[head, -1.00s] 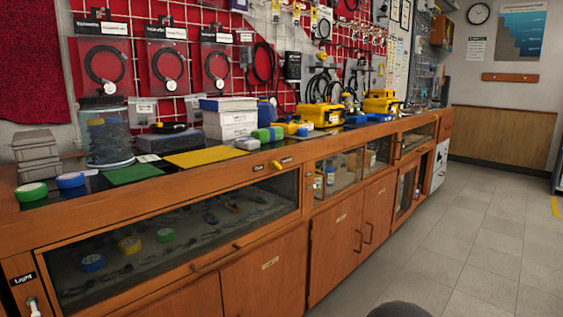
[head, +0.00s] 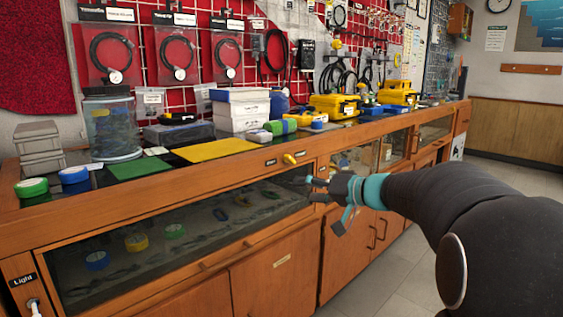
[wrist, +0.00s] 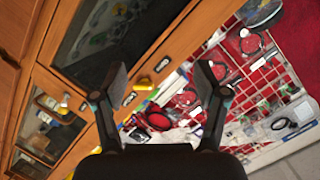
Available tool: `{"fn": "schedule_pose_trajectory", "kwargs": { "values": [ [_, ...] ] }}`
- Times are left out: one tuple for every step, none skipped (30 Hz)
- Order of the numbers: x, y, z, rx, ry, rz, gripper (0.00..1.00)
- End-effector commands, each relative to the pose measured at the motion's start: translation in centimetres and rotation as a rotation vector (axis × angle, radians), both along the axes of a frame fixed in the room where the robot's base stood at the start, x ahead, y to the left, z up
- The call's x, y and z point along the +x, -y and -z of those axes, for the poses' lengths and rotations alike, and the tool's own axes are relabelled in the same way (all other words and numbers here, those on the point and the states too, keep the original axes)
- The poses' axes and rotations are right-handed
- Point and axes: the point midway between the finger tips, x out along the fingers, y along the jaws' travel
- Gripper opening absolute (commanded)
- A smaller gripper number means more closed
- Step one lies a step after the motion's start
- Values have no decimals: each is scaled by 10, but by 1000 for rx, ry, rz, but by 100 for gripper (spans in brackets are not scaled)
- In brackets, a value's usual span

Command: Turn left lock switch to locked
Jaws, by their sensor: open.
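The left lock switch is a small yellow knob (head: 289,159) on the wooden front rail of the bench, above the right end of the glass display case. A small dark label sits on either side of it; I cannot read them or tell its set position. In the wrist view the yellow knob (wrist: 142,84) shows between the fingers, nearer the left one. My gripper (head: 313,188) is open and empty, in front of the case's upper right corner, a little below and right of the knob. In the wrist view its two dark fingers (wrist: 160,78) are spread wide.
The glass case (head: 150,235) holds several tape rolls. On the bench top are a jar (head: 110,125), white boxes (head: 241,112), a yellow mat (head: 216,150) and yellow cases (head: 334,106). Wooden cabinet doors (head: 282,262) are below. Floor at right is open.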

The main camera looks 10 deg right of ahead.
Motion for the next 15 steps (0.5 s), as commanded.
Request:
{"fn": "schedule_pose_trajectory", "kwargs": {
  "values": [
    [19,17,-2,33,41,27,73],
    [28,26,-4,49,67,42,73],
    [38,36,-8,66,99,61,73],
    [44,43,-10,78,121,74,73],
    [50,50,-11,88,140,86,73],
    [56,58,-13,99,162,100,73],
    [60,63,-14,106,175,109,73],
    [63,66,-15,110,186,116,73],
    [66,70,-17,117,197,123,73],
    [68,71,-17,118,203,126,73],
    [70,72,-17,120,207,129,73],
    [72,72,-18,122,210,131,73],
    [74,71,-18,122,212,131,73],
    [77,69,-18,122,212,131,73],
    [80,66,-19,122,211,131,73]
  ]
}}
